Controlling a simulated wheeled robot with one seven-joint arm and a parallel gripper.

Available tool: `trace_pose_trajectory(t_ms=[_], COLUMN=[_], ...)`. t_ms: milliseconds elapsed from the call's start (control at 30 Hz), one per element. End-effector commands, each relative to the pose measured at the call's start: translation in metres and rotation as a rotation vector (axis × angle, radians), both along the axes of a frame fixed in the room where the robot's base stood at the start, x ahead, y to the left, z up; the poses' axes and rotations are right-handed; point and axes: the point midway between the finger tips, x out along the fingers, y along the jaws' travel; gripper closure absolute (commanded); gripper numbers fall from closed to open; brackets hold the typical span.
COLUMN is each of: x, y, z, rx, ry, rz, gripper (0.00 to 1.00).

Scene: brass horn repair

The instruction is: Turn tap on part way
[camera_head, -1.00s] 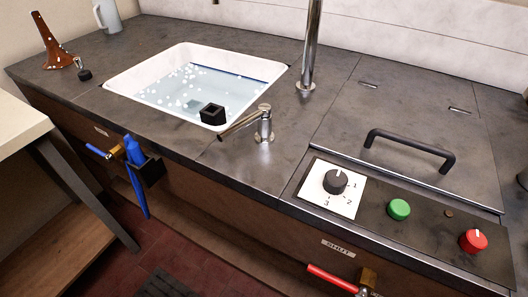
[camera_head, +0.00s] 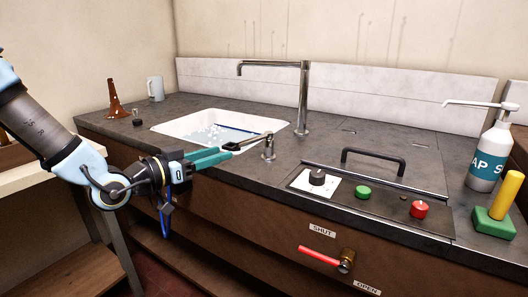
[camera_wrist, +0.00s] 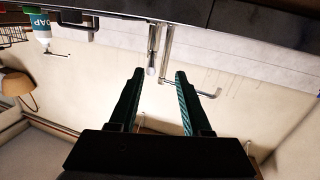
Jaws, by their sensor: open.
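The metal lever tap (camera_head: 268,148) stands upright on the dark counter, just right of the sink. Its lever (camera_head: 248,142) points left, over the sink's right end. The tall spout (camera_head: 302,95) rises behind it and bends left; no water shows running from it. My gripper (camera_head: 229,150) is open, its teal fingers reaching from the left over the counter's front edge to the lever's free end. In the wrist view, which is upside down, the lever (camera_wrist: 152,66) lies ahead between the fingertips (camera_wrist: 158,73). Whether either finger touches it I cannot tell.
The white sink (camera_head: 190,120) holds water with foam. Right of the tap are a black handle (camera_head: 373,155), a dial (camera_head: 317,177), green (camera_head: 363,192) and red (camera_head: 419,209) knobs. A red valve lever (camera_head: 319,255) is below. A soap bottle (camera_head: 490,150) stands far right.

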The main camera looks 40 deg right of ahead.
Motion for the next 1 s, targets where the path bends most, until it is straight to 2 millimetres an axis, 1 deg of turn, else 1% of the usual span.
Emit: trace_pose_trajectory(t_ms=[100, 167, 267, 500, 700, 833, 1000], x=[-0.007, -0.008, -0.008, -0.008, -0.008, -0.008, -0.008], y=[-0.007, -0.012, -0.025, -0.070, -0.099, -0.109, -0.112], z=[0.009, 0.010, 0.011, 0.011, 0.010, 0.010, 0.009], rx=[-0.054, -0.059, -0.057, -0.056, -0.054, -0.053, -0.052], ry=[0.000, 0.001, 0.000, 0.001, 0.000, 0.000, 0.000], rz=[-0.024, -0.027, -0.027, -0.025, -0.024, -0.023, -0.023], gripper=[0.52, 0.52, 0.52, 0.52, 0.52, 0.52, 0.52])
